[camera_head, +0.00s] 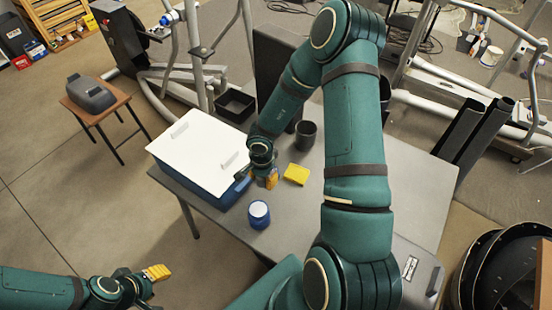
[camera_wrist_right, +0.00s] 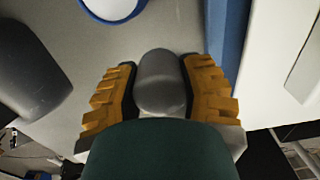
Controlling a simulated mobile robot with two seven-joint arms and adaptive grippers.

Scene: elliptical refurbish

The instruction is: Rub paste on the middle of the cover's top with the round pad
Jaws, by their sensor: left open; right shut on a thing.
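The cover (camera_head: 195,147) is a white flat-topped piece with blue sides and two pale raised strips on top, on the table's left part. Its white edge and blue side show at the right of the wrist view (camera_wrist_right: 297,40). My right gripper (camera_head: 266,181) is just beside the cover's right edge. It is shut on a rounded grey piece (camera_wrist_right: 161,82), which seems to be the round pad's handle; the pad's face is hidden. A blue jar with a whitish top (camera_head: 259,214), maybe the paste, stands in front. My left gripper (camera_head: 150,283) is open and empty, off the table at lower left.
A yellow sponge-like block (camera_head: 297,174) and a dark cup (camera_head: 305,135) stand right of my right gripper. A black open bin (camera_head: 235,105) and a dark upright panel (camera_head: 278,75) are behind. A wooden stool (camera_head: 98,106) bears a grey case.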

